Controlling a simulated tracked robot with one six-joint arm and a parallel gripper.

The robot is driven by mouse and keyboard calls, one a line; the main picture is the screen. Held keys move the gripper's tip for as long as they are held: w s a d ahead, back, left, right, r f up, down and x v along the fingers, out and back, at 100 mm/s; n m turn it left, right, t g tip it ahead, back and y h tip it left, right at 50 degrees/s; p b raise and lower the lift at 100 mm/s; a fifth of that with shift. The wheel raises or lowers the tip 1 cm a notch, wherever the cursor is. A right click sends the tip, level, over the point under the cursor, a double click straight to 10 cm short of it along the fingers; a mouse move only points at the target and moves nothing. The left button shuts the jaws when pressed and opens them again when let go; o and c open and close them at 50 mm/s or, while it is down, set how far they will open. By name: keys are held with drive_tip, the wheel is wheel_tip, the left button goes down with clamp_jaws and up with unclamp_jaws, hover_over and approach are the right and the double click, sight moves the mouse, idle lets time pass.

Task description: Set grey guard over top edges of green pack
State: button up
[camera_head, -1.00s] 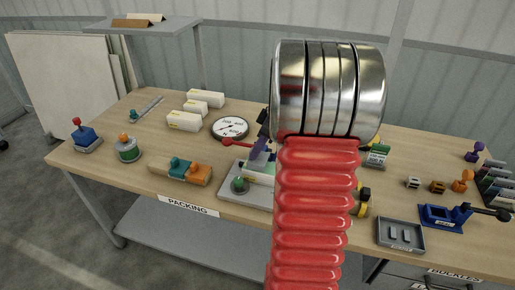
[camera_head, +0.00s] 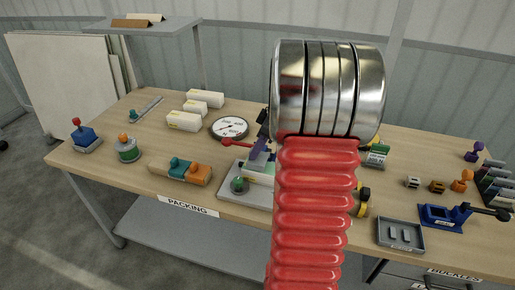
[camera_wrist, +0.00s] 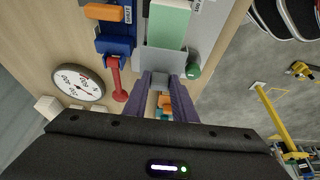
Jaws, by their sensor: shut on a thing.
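The green pack (camera_wrist: 168,24) lies on a pale grey base in the wrist view, with a green ball knob (camera_wrist: 193,71) beside it. A grey piece, apparently the guard (camera_wrist: 165,61), shows at the near end of the pack. My gripper (camera_wrist: 163,80) has its purple fingers shut on this guard. I cannot tell whether the guard touches the pack. In the head view, one purple finger (camera_head: 261,148) shows over the base (camera_head: 232,198); my red arm hides most of the guard and pack.
A red-handled lever (camera_head: 234,143) and a round dial (camera_head: 229,128) stand close by the base. White boxes (camera_head: 184,121) lie behind to the left. An orange and teal block (camera_head: 180,170) lies front left. A grey tray (camera_head: 401,235) is at the front right.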

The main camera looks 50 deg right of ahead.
sight(258, 157)
drive_tip(key=shift+f, duration=1.55)
drive_tip(key=o, duration=1.1)
drive_tip(key=v, duration=1.3)
drive_tip(key=shift+r, duration=0.3)
drive_tip(key=shift+s+d, duration=0.1)
drive_tip(key=shift+s, duration=0.05)
